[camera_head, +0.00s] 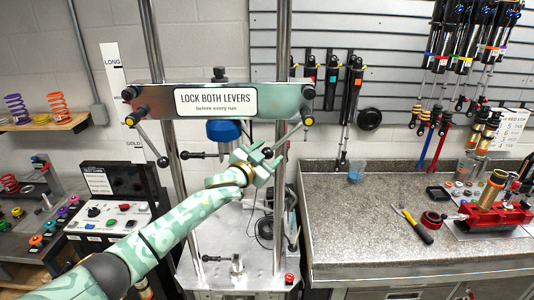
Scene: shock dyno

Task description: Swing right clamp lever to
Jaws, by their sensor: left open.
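The right clamp lever (288,136) is a thin rod with dark ends. It slants down and left from the right end of the crosshead (280,98), which bears a sign about locking both levers. My left gripper (265,155) is pale green and open, at the lever's lower end. The lever's lower knob shows at the fingers; I cannot tell whether they touch it. The left clamp lever (150,140) slants down and right from the crosshead's left end. My right gripper is not in view.
Two steel columns (283,50) carry the crosshead above a metal base (245,275). A blue cylinder (223,131) hangs under it. A control console (105,215) stands left. A speckled bench (370,225) with a yellow-handled tool (415,225) and a red vise (495,214) stands right.

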